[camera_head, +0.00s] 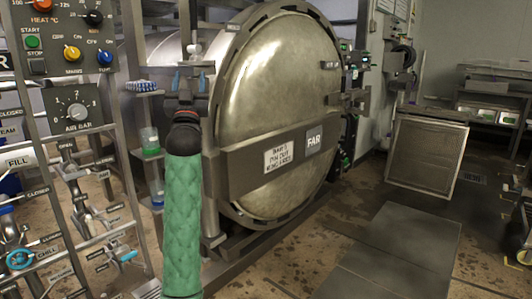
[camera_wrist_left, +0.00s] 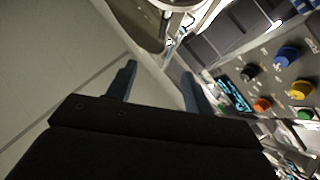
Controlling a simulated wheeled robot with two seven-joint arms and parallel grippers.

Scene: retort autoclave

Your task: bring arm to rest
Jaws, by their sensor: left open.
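My left arm, in a green quilted sleeve, rises upright in the middle left of the head view. My left gripper (camera_head: 189,79) is at its top, pointing up and away, in front of the left edge of the round autoclave door (camera_head: 278,95). Its two blue-grey fingers stand apart with nothing between them. The left wrist view also shows the left gripper (camera_wrist_left: 159,70) open and empty. My right gripper is not in view.
A control panel (camera_head: 70,40) with knobs and buttons stands left of the arm, above pipes and valve handles. It also shows in the wrist view (camera_wrist_left: 275,75). A framed mesh panel (camera_head: 427,155) stands at the right. Dark floor plates (camera_head: 400,240) lie in open floor.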

